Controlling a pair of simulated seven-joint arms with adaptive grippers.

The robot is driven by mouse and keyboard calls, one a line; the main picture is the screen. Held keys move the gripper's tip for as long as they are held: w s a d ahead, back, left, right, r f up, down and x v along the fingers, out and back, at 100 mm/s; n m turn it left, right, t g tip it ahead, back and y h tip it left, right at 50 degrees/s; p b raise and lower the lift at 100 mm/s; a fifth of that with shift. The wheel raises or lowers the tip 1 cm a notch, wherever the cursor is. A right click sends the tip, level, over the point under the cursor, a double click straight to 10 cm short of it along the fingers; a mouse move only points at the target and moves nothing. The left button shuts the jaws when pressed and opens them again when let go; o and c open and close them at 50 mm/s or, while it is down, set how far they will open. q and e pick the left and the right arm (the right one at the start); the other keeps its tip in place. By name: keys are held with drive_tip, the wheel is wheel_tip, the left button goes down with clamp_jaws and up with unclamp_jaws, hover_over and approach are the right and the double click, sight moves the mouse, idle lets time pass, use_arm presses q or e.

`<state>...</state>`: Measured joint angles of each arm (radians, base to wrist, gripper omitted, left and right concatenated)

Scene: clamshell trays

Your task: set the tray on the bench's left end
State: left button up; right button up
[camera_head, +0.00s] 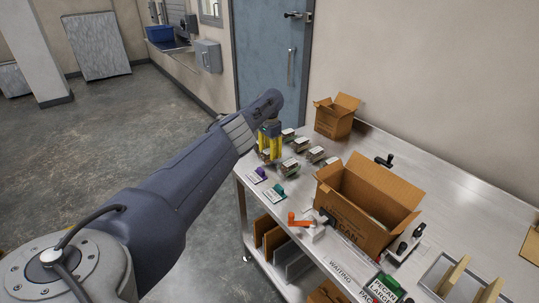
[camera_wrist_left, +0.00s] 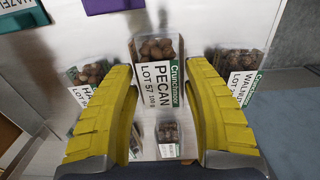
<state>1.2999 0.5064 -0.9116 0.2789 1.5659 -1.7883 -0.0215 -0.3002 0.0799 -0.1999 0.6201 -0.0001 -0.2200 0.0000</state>
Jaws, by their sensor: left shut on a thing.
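My left gripper (camera_head: 269,150) is over the left end of the steel bench (camera_head: 262,200), its yellow fingers pointing down. In the left wrist view its fingers (camera_wrist_left: 158,75) are shut on a clear clamshell tray of brown nuts (camera_wrist_left: 157,48), labelled PECAN LOT 57. The frames do not clearly show whether this tray touches the bench. A walnut tray (camera_wrist_left: 238,62) is to the right of the fingers and another nut tray (camera_wrist_left: 90,73) to the left. A smaller-looking tray (camera_wrist_left: 168,132) shows between the fingers. My right gripper is not in view.
Several other clamshell trays (camera_head: 301,145) stand on the bench near the gripper. Purple (camera_head: 257,175) and green (camera_head: 272,193) label holders are in front. A large open carton (camera_head: 365,205) and a smaller box (camera_head: 336,116) stand farther right. The orange-handled tool (camera_head: 298,220) lies near the front edge.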

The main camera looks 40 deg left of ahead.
sight(269, 150)
use_arm(q)
drive_tip(key=shift+a+f, duration=0.1)
drive_tip(key=shift+f, duration=0.45)
drive_tip(key=o, duration=1.2)
drive_tip(key=shift+c, duration=0.2)
drive_tip(key=shift+r, duration=0.1)
wheel_tip(269, 150, up, 12)
